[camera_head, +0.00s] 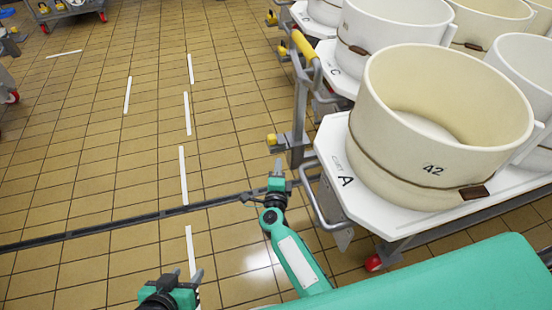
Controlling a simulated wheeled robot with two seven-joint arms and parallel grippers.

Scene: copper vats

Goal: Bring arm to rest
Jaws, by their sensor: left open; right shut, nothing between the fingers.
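My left gripper (182,281) is at the bottom edge, left of centre, over the tiled floor, open and empty. Most of its arm is out of the frame. My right gripper (278,168) is near the middle of the view, shut with nothing in it. Its green arm reaches up from the bottom, and the gripper is just left of the lower frame of the nearest cart (334,146). I cannot tell whether it touches anything; it looks clear of the cart.
The cart marked A carries a cream vat (430,170) numbered 42. More vats (390,35) stand behind it. A yellow-handled post (303,45) rises at the cart's left side. A drain channel (120,225) crosses the floor. The tiled floor (70,130) at left is mostly clear.

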